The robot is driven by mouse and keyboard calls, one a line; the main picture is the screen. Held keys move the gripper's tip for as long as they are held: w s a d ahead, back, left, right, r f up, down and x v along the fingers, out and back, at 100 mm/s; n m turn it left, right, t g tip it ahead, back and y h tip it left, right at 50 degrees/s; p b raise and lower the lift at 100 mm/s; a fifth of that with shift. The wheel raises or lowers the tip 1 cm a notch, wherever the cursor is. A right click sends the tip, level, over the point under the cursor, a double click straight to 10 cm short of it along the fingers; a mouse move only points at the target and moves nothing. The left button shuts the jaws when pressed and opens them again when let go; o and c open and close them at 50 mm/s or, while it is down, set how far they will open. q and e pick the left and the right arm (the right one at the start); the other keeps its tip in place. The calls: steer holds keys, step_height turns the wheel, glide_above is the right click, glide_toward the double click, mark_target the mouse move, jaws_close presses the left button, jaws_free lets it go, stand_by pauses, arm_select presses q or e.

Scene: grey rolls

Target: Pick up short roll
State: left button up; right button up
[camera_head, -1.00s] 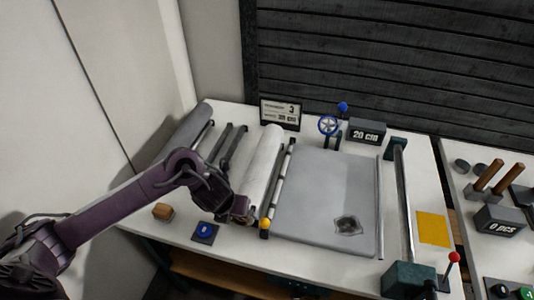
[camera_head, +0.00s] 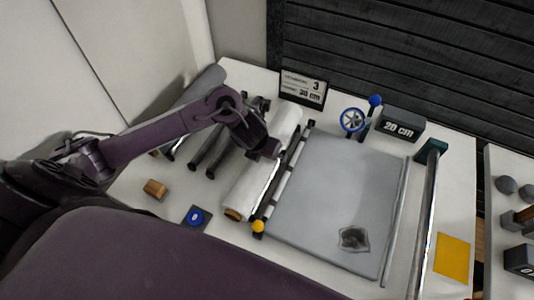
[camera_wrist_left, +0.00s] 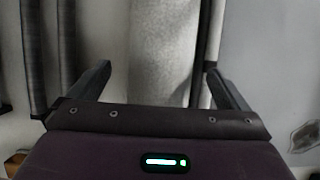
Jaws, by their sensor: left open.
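A light grey roll (camera_head: 248,187) lies lengthwise on the white table, with a brown core showing at its near end. A darker grey roll (camera_head: 207,82) lies at the far left, partly hidden behind my left arm. I cannot tell from their look which is the short one. My left gripper (camera_head: 274,150) is open over the middle of the light roll. In the left wrist view the gripper (camera_wrist_left: 157,82) has a finger on each side of the light roll (camera_wrist_left: 162,45), apart from it. My right gripper is not in view.
Dark bars (camera_head: 208,152) lie left of the light roll. A grey sheet (camera_head: 335,190) with a dark patch (camera_head: 353,239) covers the table to its right. A yellow knob (camera_head: 258,226), blue button (camera_head: 195,216), wooden block (camera_head: 155,189) and yellow square (camera_head: 452,257) are nearby.

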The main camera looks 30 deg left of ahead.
arm_select(q)
steer(key=x, duration=0.4)
steer(key=shift+f, duration=0.25)
steer(key=c, duration=0.6)
steer(key=shift+r, duration=0.15)
steer(key=c, duration=0.8)
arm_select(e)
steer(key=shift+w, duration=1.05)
